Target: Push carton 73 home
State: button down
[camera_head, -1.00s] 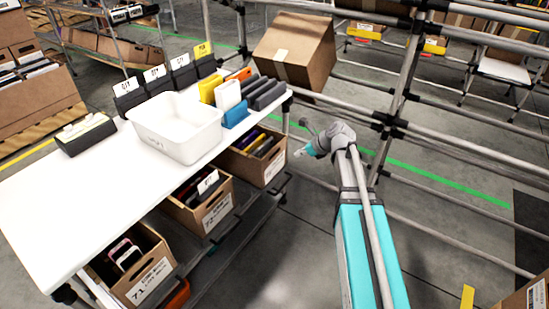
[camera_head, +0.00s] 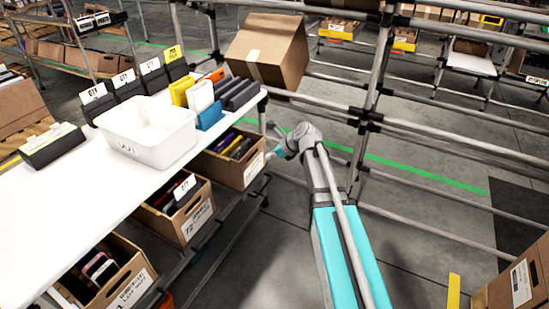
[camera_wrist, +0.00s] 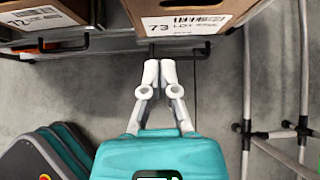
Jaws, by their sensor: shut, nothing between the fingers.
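Carton 73 (camera_head: 226,171) is an open brown box of dark and coloured items on the shelf under the white table, the farthest in its row. Its white label, reading 73, faces me in the wrist view (camera_wrist: 218,7). My gripper (camera_wrist: 160,65) is shut and empty, with its fingertips just short of the carton's front lower edge in the picture. I cannot tell whether they touch. In the head view my gripper (camera_head: 270,155) is small, beside the carton's front right side. The carton's back is hidden under the table.
Carton 72 (camera_wrist: 50,12) stands to the left in the wrist view. A dark shelf lip (camera_wrist: 115,50) runs below the cartons. Grey rack poles (camera_wrist: 247,100) stand at the right. The white table (camera_head: 60,215) overhangs the shelf. Open floor (camera_head: 285,225) lies in front.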

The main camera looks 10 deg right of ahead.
jog(key=w+a+f+b, duration=0.3)
jog(key=w+a+f, duration=0.1)
jog(key=w+a, duration=0.1)
jog(key=shift+a, duration=0.7)
